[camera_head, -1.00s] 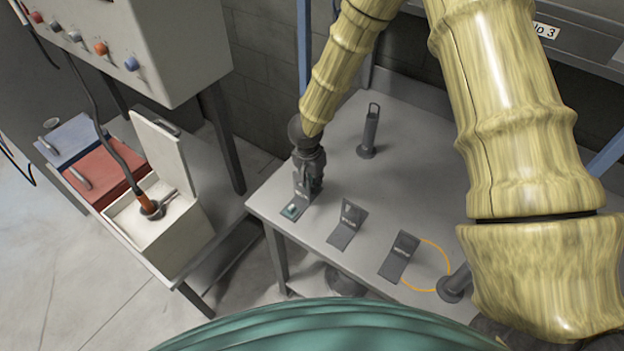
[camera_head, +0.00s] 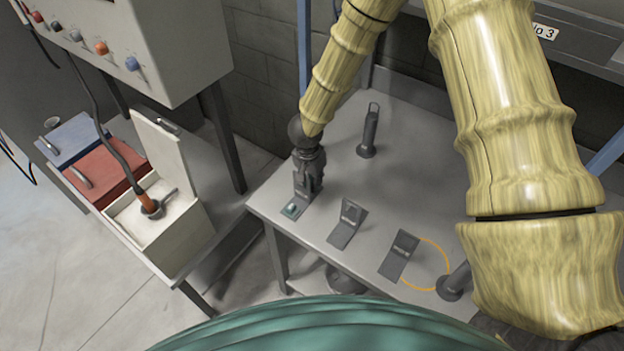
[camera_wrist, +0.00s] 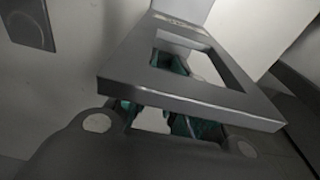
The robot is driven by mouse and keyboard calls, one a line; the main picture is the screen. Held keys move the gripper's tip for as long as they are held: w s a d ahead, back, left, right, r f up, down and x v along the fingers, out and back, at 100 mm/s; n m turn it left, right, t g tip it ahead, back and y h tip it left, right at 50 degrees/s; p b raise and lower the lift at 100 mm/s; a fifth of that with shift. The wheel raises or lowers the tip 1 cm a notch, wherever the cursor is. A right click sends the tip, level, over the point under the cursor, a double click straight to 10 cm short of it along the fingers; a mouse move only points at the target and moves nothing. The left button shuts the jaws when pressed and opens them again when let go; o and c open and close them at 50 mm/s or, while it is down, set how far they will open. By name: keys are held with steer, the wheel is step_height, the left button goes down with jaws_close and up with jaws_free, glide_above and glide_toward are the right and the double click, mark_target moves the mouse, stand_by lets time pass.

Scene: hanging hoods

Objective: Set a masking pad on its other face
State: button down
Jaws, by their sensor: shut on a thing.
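A small teal pad (camera_head: 290,210) lies on the base of the leftmost grey stand (camera_head: 301,199) on the table. My gripper (camera_head: 312,185) points down at this stand, close to its upright plate. In the wrist view a grey plate with a rectangular window (camera_wrist: 225,102) crosses in front of my gripper. Teal material (camera_wrist: 175,62) shows through the window and below the plate's near edge. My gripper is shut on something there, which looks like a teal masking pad. The fingertips and most of the held thing are hidden by the plate.
Two more grey angled stands, middle (camera_head: 347,222) and right (camera_head: 399,257), stand along the table's front. An orange ring (camera_head: 430,240) lies by a dark post (camera_head: 453,282). Another dark post (camera_head: 368,130) stands behind. An open cream box (camera_head: 160,235) is on the left bench.

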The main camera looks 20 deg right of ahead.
steer(key=shift+f, duration=0.1)
stand_by(0.3)
steer(key=c, duration=1.3)
jaws_free()
steer(key=r, duration=0.8)
steer(key=s+a+r, duration=0.1)
steer(key=r, duration=0.3)
